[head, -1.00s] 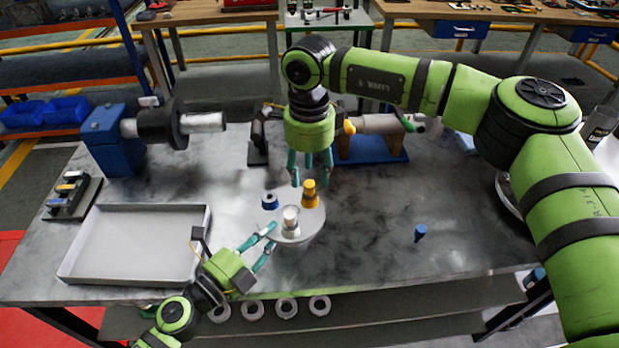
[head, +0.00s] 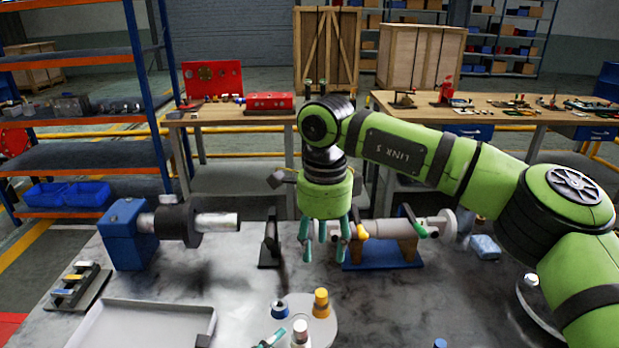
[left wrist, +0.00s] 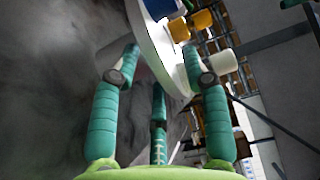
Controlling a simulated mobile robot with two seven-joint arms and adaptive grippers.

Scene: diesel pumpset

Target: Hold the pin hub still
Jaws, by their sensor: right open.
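The pin hub looks like a pale round disc (head: 322,329) at the bottom of the head view, bearing a blue pin (head: 279,308), a yellow pin (head: 321,302) and a white one (head: 300,331). In the left wrist view the disc's edge (left wrist: 158,45) lies between the teal fingers of my left gripper (left wrist: 160,62). The fingertips are close to it on both sides; I cannot tell if they press on it. Only a fingertip of this gripper shows in the head view. My right gripper (head: 322,258) points down, open and empty, behind the hub.
A grey cylinder (head: 425,226) on a blue base (head: 383,262) is beside my right gripper. A blue stand with a shaft (head: 125,235) is at left, near a tray (head: 150,318) and a small rack (head: 72,288). A blue peg (head: 440,343) is at lower right.

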